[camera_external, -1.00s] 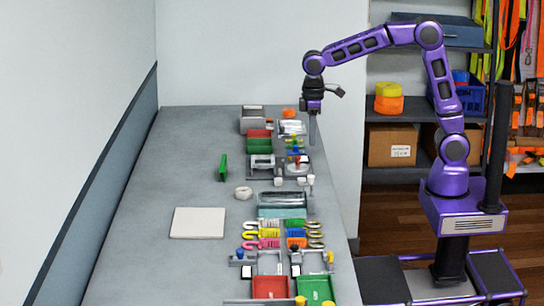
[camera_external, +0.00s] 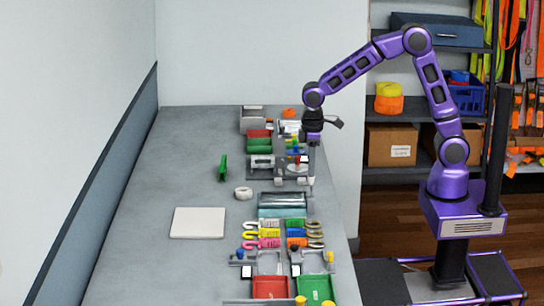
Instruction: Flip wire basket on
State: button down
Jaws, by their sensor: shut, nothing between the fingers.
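My gripper (camera_external: 312,165) points straight down over the right side of the grey table, its fingers slim and together with nothing seen between them. The fingertips are low, close to the right end of a grey fixture (camera_external: 262,173) with small white blocks at its front edge. I cannot tell whether the tips touch anything. No wire basket can be made out for certain; a small grey bin (camera_external: 252,113) stands at the back of the row. A switch for it is too small to tell.
Green and red trays (camera_external: 260,149) stand beyond the fixture. Clear cylinders (camera_external: 282,200), coloured hooks (camera_external: 268,233) and front trays (camera_external: 270,287) lie nearer. A white pad (camera_external: 198,223), a white ring (camera_external: 243,193) and a green upright piece (camera_external: 223,167) are left. The table's far left is clear.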

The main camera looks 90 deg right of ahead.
aim_at(312, 183)
notch_tip(312, 183, down, 4)
jog(key=shift+f+b, duration=0.25)
jog(key=shift+b, duration=1)
jog(key=shift+s, duration=0.1)
jog(key=shift+r+p, duration=0.45)
jog(key=shift+p, duration=0.1)
notch_tip(312, 183, up, 14)
jog(key=p, duration=0.3)
jog(key=shift+f, duration=0.2)
jog(key=shift+f, duration=0.1)
